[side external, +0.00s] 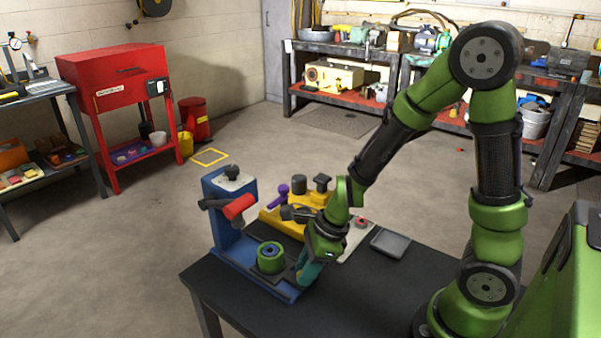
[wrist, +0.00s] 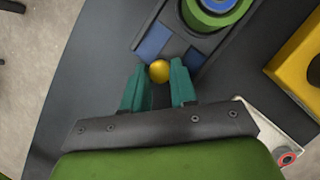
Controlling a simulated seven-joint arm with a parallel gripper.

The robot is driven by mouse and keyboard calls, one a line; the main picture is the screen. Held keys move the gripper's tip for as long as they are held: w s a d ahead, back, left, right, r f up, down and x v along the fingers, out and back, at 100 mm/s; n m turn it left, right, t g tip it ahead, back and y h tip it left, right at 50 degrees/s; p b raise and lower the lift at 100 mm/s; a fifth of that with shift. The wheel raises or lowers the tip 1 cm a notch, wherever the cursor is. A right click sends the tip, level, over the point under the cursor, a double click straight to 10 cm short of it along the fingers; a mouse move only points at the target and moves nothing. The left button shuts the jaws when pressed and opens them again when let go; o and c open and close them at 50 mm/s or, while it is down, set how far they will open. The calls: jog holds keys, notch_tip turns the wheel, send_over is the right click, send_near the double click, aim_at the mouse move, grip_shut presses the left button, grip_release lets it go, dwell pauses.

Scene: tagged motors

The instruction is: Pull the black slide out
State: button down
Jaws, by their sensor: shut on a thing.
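A blue press-like fixture (side external: 229,205) with a red handle (side external: 239,207) stands on the dark table. The black slide (wrist: 174,47) lies in its blue base, with a round green part (side external: 271,257) sitting on it; the green part also shows at the top of the wrist view (wrist: 216,20). A yellow ball knob (wrist: 159,71) is at the slide's near end. My gripper (wrist: 158,82) has its teal fingers on either side of the knob and is shut on it. In the side view my gripper (side external: 306,272) is low at the base's right end, hiding the knob.
A yellow fixture (side external: 290,222) with dark and purple knobs stands behind my gripper, close to its side. A grey tray (side external: 390,243) lies to the right. The table's front (side external: 330,310) is bare.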

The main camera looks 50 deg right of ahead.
jog(key=shift+s, duration=0.9)
jog(key=c, duration=0.9)
grip_release()
jog(key=shift+v, duration=0.75)
jog(key=v, duration=1.5)
jog(key=shift+r, duration=0.2)
